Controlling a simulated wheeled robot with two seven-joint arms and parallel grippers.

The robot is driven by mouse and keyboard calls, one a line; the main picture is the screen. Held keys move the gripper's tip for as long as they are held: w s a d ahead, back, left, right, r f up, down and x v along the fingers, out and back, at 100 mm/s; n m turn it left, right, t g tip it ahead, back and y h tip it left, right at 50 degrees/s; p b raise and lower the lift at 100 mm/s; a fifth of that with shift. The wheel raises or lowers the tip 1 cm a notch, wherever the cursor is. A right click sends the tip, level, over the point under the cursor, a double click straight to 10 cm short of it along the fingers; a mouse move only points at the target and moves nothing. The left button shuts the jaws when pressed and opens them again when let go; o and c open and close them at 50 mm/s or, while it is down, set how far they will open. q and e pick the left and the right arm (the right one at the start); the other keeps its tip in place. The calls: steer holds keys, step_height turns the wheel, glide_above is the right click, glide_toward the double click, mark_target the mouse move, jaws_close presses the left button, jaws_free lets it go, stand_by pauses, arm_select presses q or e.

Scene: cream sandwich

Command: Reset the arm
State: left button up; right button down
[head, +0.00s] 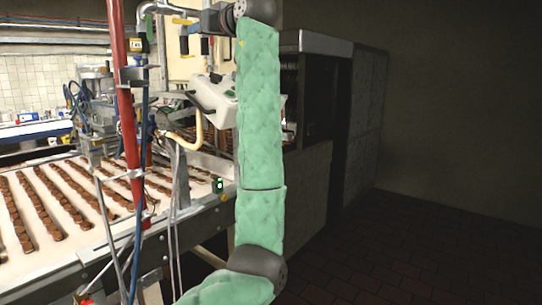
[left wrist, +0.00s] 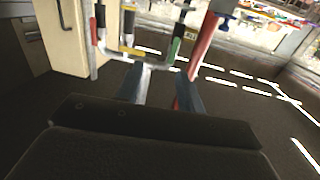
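My left arm (head: 260,120), in a padded green cover, rises from the bottom of the head view to the top edge. Its dark upper joint (head: 255,9) is at the top, and the wrist part reaches left from there. I cannot make out the fingertips clearly in the head view. In the left wrist view my left gripper (left wrist: 162,88) has its two fingers apart with nothing held between them. A red pole (left wrist: 205,45) and pipes show beyond the fingers. My right gripper is in neither view.
A white conveyor (head: 75,215) with rows of brown pieces stands at the left. A red pole (head: 125,100) and hoses stand close left of my arm. A dark machine cabinet (head: 318,100) is behind it. The tiled floor (head: 430,250) at the right is clear.

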arm_select(q)
steer(key=s+d+r+m+t+h, duration=0.2)
steer(key=s+d+m+t+h, duration=0.1)
steer(key=d+t+h, duration=0.15)
step_height(320, 180, down, 32)
steer(key=w+d+m+g+h, duration=0.1)
steer(key=w+m+g+h, duration=0.15)
steer(key=m+h, duration=0.5)
steer(key=s+f+g+h, duration=0.15)
steer(key=s+f, duration=0.25)
steer(key=f, duration=1.1)
steer(key=s+f+g+h, duration=0.15)
steer(key=s+f, duration=0.25)
steer(key=f, duration=1.1)
steer(key=s+a+f+g+y, duration=0.1)
steer(key=s+f+g, duration=0.2)
steer(key=s+f, duration=0.8)
steer(key=s+a+f+g, duration=0.2)
steer(key=s+f, duration=0.6)
steer(key=f, duration=0.7)
steer(key=s+f+g, duration=0.2)
steer(key=s+f, duration=0.6)
steer(key=s, duration=0.4)
steer(key=s+a+f+g, duration=0.1)
steer(key=s+f+g, duration=0.2)
steer(key=s+f, duration=0.6)
steer(key=s, duration=0.4)
steer(key=shift+s+a+y, duration=0.15)
steer(key=shift+y, duration=0.15)
